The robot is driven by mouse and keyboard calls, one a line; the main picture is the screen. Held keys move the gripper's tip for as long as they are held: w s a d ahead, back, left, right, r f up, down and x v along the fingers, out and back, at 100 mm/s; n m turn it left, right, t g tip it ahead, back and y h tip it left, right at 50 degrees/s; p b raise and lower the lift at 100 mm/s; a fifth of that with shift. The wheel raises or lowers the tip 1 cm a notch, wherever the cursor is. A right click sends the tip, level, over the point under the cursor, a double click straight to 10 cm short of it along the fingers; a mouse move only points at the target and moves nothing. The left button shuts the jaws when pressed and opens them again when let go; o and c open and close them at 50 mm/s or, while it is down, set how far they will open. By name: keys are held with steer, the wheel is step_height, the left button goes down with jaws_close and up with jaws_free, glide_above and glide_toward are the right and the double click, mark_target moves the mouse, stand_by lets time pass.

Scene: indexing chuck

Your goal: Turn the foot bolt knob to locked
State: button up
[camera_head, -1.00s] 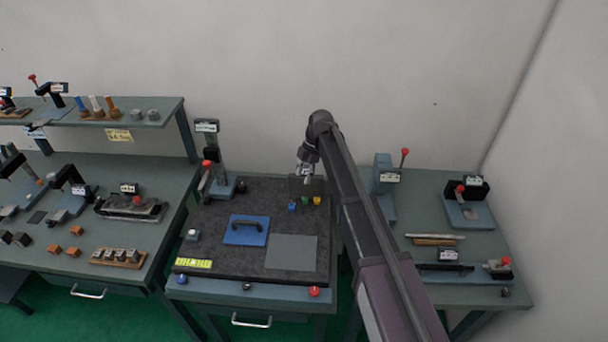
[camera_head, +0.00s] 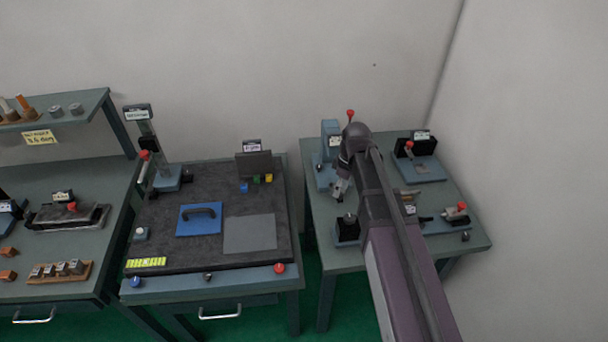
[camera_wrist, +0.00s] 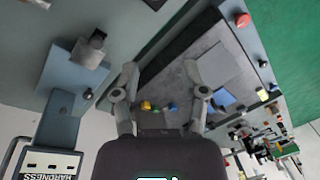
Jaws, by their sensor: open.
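No knob is clearly labelled as the foot bolt knob, so I cannot tell which one it is. Along the front edge of the middle bench sit a blue knob (camera_head: 136,282), a small dark knob (camera_head: 208,277) and a red knob (camera_head: 279,268). Another small dark knob (camera_head: 465,236) is at the front right of the right bench. My gripper (camera_head: 340,188) is above the left part of the right bench, apart from all these knobs. In the wrist view my gripper (camera_wrist: 161,72) has its fingers spread with nothing between them. The red knob also shows there (camera_wrist: 242,20).
The middle bench holds a dark plate (camera_head: 270,200), a blue handled block (camera_head: 185,226) and small coloured cubes (camera_head: 257,179). The right bench (camera_head: 375,258) carries several fixtures, including a dark block (camera_head: 347,232) near my gripper. A floor gap separates the benches.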

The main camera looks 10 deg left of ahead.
steer(key=s+d+f+m+b, duration=0.2)
steer(key=s+d+m, duration=0.3)
steer(key=d, duration=0.4)
steer(key=s+d+f+m+t+h+b, duration=0.1)
steer(key=s+d+f+m+b, duration=0.1)
steer(key=s+d+m, duration=0.4)
steer(key=d+f+m, duration=0.1)
steer(key=d+m, duration=0.1)
steer(key=d, duration=0.1)
steer(key=shift+d+f+b, duration=0.2)
steer(key=shift+f+b, duration=0.1)
steer(key=shift+s, duration=0.1)
